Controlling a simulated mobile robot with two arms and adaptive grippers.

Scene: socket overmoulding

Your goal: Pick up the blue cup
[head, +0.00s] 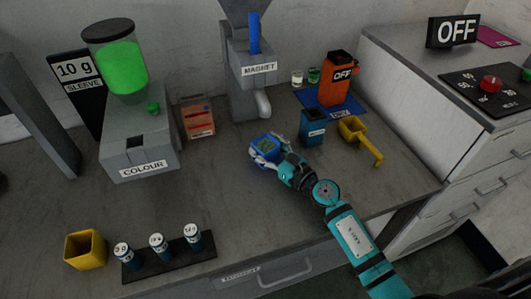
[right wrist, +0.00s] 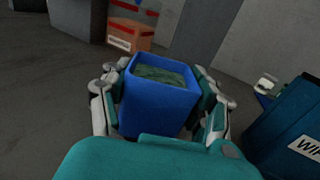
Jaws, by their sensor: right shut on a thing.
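The blue cup (head: 267,146) is a square, open-topped container with dull green stuff inside. It stands upright on or just above the grey bench in the head view; I cannot tell if it touches. My right gripper (head: 267,153) is shut on the blue cup from the near right side. In the right wrist view the cup (right wrist: 158,100) sits between the two fingers of the right gripper (right wrist: 160,103), one on each side. The gripper hides part of the cup's lower walls. My left gripper is not in view.
A blue wipes bin (head: 312,128) stands close to the right, with a yellow scoop (head: 359,139) beyond it. The magnet machine (head: 247,85) and an orange-red box (head: 197,118) stand behind. A yellow cup (head: 85,250) and weights rack (head: 168,262) are at front left.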

